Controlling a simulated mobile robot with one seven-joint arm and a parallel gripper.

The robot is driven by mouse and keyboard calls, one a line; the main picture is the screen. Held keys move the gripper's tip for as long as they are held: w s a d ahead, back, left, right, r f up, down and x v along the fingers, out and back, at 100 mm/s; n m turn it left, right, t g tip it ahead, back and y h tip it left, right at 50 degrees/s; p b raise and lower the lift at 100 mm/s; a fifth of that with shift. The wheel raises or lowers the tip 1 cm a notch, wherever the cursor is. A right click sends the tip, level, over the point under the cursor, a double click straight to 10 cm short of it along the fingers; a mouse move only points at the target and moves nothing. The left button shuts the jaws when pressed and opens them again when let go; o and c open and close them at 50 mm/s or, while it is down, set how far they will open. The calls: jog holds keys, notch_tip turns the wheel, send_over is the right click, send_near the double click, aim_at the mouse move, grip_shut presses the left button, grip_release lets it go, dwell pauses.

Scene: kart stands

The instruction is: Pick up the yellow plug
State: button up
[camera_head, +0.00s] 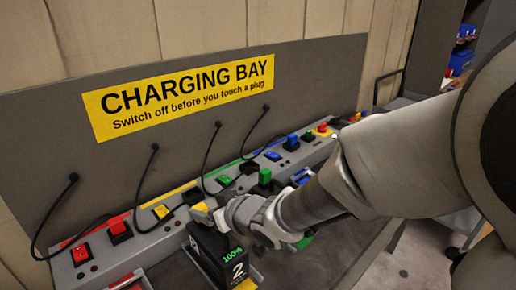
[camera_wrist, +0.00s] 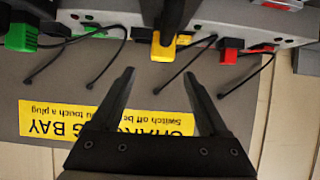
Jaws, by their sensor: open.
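The yellow plug (camera_wrist: 163,48) shows in the wrist view just beyond my fingertips, roughly centred between them in the picture. A dark upright part overlaps it there. In the head view a small yellow piece (camera_head: 200,207), likely the same plug, shows beside my gripper (camera_head: 219,216), which hides part of that area. My gripper also shows in the wrist view (camera_wrist: 159,75), with its two dark fingers spread wide and nothing between them. I cannot tell the exact gap from fingers to plug.
A grey charging strip (camera_head: 98,262) carries coloured switches and plugs. A red plug (camera_wrist: 230,50) and a green plug (camera_wrist: 22,37) flank the yellow one. Black cables hang from the back panel (camera_head: 320,75). A black battery (camera_head: 213,255) marked 2 stands below my gripper.

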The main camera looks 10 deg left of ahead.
aim_at(202, 210)
jog(key=shift+w+a+f, duration=0.3)
jog(key=shift+w+a, duration=0.05)
jog(key=shift+a, duration=0.1)
jog(key=f, duration=0.1)
jog(key=w+a+f+b, duration=0.1)
jog(key=a+f, duration=0.1)
jog(key=shift+w+a+f+b, duration=0.1)
jog(key=shift+w+a+b, duration=0.1)
jog(key=shift+w+b, duration=0.1)
jog(key=shift+w+a+f, duration=0.2)
jog(key=shift+w+a, duration=0.1)
jog(key=shift+a, duration=0.15)
grip_shut()
